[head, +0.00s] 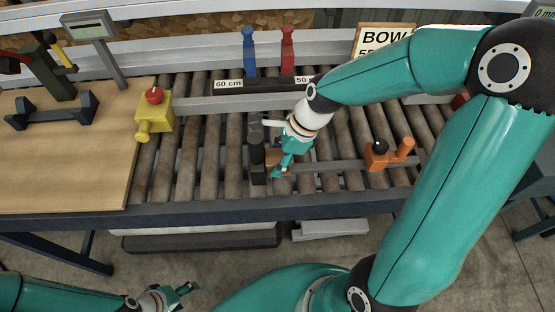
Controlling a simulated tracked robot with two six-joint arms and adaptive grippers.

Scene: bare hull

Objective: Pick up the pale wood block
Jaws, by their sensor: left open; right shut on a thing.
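The pale wood block (271,158) shows as a small tan patch on the roller conveyor, mostly hidden by my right gripper. My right gripper (279,171) reaches down from the right and is shut on the block, low over the rollers. I cannot tell whether the block touches the rollers. My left gripper (184,292) is open and empty at the bottom left, in front of the conveyor and well away from the block.
A dark upright piece (257,155) stands right beside my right gripper. An orange piece with a black knob (388,153) is to the right. A yellow box with a red button (154,114) stands by the wooden board (100,165). Red and blue stops stand behind.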

